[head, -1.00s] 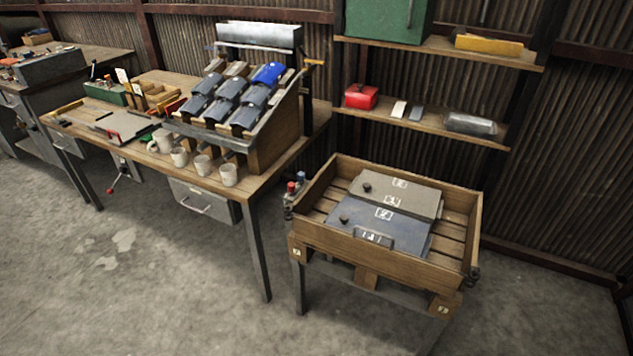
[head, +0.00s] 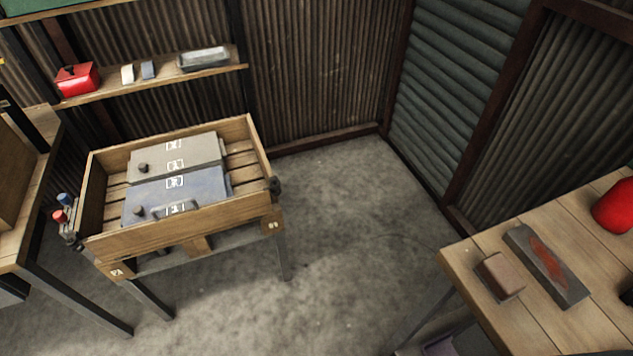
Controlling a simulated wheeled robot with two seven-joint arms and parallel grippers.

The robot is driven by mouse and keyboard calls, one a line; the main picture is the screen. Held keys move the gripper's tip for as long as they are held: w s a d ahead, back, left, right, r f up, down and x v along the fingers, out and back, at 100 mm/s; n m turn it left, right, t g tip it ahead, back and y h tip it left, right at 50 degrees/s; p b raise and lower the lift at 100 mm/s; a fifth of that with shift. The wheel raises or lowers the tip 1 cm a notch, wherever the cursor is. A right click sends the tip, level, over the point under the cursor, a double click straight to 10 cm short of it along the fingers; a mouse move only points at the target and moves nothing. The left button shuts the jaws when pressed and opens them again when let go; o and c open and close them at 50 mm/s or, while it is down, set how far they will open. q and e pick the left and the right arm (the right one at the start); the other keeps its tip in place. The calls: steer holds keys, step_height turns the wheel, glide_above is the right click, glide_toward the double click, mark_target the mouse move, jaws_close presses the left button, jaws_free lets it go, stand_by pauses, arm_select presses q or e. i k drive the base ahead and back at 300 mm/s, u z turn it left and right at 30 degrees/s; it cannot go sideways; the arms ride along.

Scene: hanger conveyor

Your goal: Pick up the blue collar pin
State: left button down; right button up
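A small blue-topped pin (head: 64,199) and a red-topped one (head: 60,216) stand side by side in a dark holder at the left end of the wooden crate stand. I cannot tell for sure that the blue one is the collar pin. Neither of my grippers is in the head view.
The wooden crate (head: 165,230) on legs holds a grey plate (head: 195,150) and a blue plate (head: 205,182). A shelf (head: 110,93) hangs behind it. A workbench (head: 32,220) is at left, another table (head: 480,258) at right. The concrete floor (head: 340,240) between is clear.

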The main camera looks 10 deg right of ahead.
mark_target(63, 199)
steer(key=u, duration=1.35)
